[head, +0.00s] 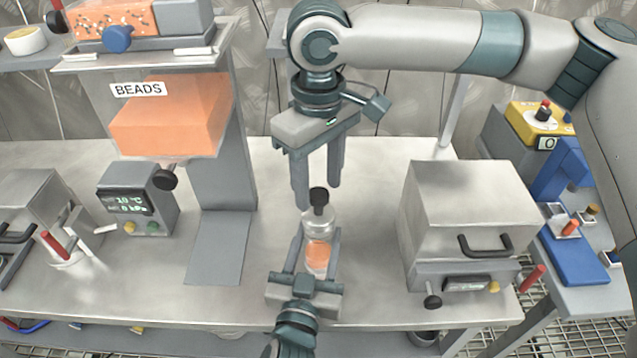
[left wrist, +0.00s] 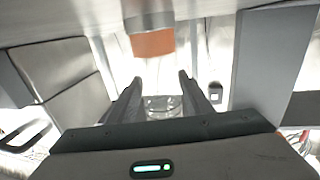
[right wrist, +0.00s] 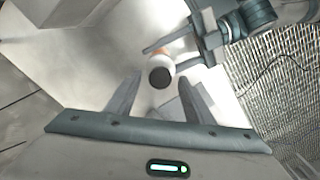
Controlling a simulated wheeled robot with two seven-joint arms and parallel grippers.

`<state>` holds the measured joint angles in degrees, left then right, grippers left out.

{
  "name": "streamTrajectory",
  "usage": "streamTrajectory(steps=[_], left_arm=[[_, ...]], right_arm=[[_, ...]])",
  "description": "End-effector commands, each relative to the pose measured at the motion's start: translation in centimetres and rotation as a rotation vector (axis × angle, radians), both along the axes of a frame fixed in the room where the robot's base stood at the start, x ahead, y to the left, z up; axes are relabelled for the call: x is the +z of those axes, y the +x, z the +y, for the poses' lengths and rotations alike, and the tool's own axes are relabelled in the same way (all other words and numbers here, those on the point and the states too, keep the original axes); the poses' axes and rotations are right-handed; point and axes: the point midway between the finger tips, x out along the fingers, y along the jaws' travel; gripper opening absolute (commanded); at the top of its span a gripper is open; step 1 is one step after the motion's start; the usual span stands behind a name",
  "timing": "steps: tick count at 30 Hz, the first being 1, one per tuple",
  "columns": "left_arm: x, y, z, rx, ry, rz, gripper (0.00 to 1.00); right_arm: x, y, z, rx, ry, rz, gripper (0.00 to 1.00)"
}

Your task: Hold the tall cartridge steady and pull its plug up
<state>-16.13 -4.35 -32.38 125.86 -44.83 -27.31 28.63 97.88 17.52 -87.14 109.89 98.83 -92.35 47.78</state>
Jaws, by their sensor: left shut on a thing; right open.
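The tall cartridge (head: 318,228) is a clear cylinder with orange contents, standing upright on the steel bench. Its black plug (head: 319,196) sits in the top; in the right wrist view the plug (right wrist: 160,77) is a dark disc. My left gripper (head: 318,243) comes in low from the front and is shut on the cartridge body, one finger on each side. In the left wrist view, clear glass (left wrist: 162,104) shows between its fingers. My right gripper (head: 318,194) points down from above, open and empty, its fingertips apart on either side of the plug. I cannot tell whether they touch it.
The orange BEADS hopper (head: 165,122) stands on its column at the left, with a small display box (head: 139,205) beside it. A steel box with a handle (head: 462,205) stands to the right. A blue stand (head: 575,250) is at the far right.

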Motion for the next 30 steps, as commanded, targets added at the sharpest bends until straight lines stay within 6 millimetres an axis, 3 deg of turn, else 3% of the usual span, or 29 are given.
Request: streamTrajectory(steps=[18,24,30], left_arm=[[-0.1,0.0,0.0,0.001,0.001,0.002,0.19],[-0.1,0.0,0.0,0.001,0.001,0.002,0.19],[-0.1,0.0,0.0,0.001,0.001,0.002,0.19]], right_arm=[[9.5,0.0,0.0,0.0,0.002,-0.002,0.48],[11.0,0.0,0.0,0.0,0.001,0.0,0.48],[11.3,0.0,0.0,0.001,0.001,-0.001,0.48]])
